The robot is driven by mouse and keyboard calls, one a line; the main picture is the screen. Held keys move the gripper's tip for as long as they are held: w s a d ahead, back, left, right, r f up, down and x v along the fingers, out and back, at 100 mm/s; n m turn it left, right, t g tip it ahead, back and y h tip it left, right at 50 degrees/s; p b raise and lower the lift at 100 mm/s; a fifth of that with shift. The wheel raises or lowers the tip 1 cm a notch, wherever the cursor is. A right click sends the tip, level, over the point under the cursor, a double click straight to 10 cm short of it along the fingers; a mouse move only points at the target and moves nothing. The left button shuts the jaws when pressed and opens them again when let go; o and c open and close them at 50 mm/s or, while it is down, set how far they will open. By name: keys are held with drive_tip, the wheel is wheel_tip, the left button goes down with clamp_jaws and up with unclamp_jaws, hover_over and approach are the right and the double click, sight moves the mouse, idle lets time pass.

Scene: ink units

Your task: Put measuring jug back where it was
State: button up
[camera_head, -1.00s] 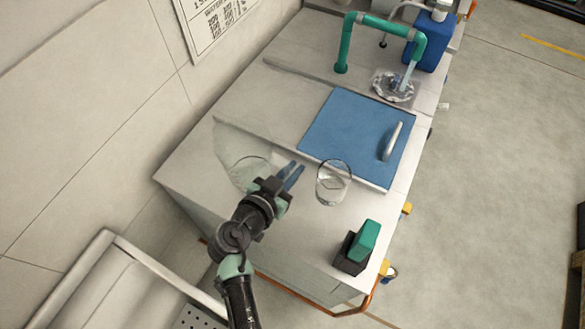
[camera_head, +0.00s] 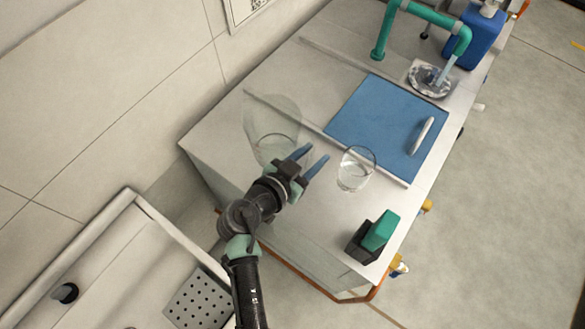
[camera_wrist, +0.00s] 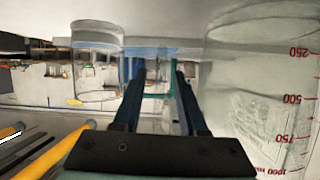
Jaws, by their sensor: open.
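The measuring jug (camera_head: 272,122) is large and clear, and stands upright on the pale worktop to the left of my gripper. In the wrist view the jug (camera_wrist: 250,85) fills the right side, with red marks from 250 to 1000. My gripper (camera_head: 312,156) is open, with two blue fingers apart and nothing between them. Its fingers point into the space between the jug and a smaller clear glass (camera_head: 356,170). In the wrist view the fingers (camera_wrist: 158,75) lie between the glass (camera_wrist: 97,60) and the jug. Whether a finger touches the jug cannot be told.
A green-and-black block (camera_head: 380,230) sits at the front right. A wall borders the left.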

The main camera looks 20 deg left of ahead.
drive_tip(key=b+v, duration=0.1)
drive_tip(key=v, duration=0.9)
drive_tip(key=shift+s, duration=0.1)
